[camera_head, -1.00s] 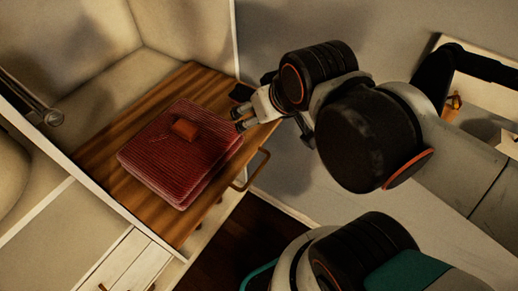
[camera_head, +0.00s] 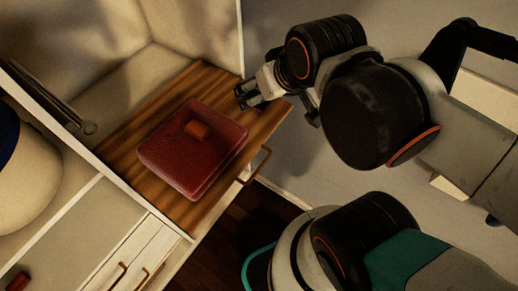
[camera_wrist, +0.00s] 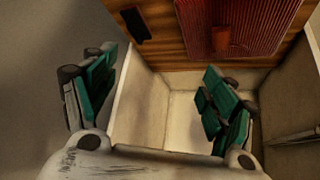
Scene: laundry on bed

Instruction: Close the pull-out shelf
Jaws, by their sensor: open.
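The pull-out shelf (camera_head: 128,150) is a striped brown wooden board, pulled out of a pale cabinet. A red ribbed item (camera_head: 190,155) with a small orange-brown piece on top lies on the shelf. My gripper (camera_head: 246,98) is open and empty over the shelf's far right side, beyond the red item; contact cannot be told. In the wrist view, my gripper's two fingers (camera_wrist: 155,98) are spread apart, with the shelf (camera_wrist: 172,45) and red item (camera_wrist: 255,25) at the top.
A dark flat object (camera_wrist: 135,25) lies on the shelf in the wrist view. The cabinet's pale side wall (camera_head: 215,30) stands behind the shelf. Drawers with handles (camera_head: 118,275) are at lower left. Dark floor (camera_head: 240,225) shows in front of the shelf.

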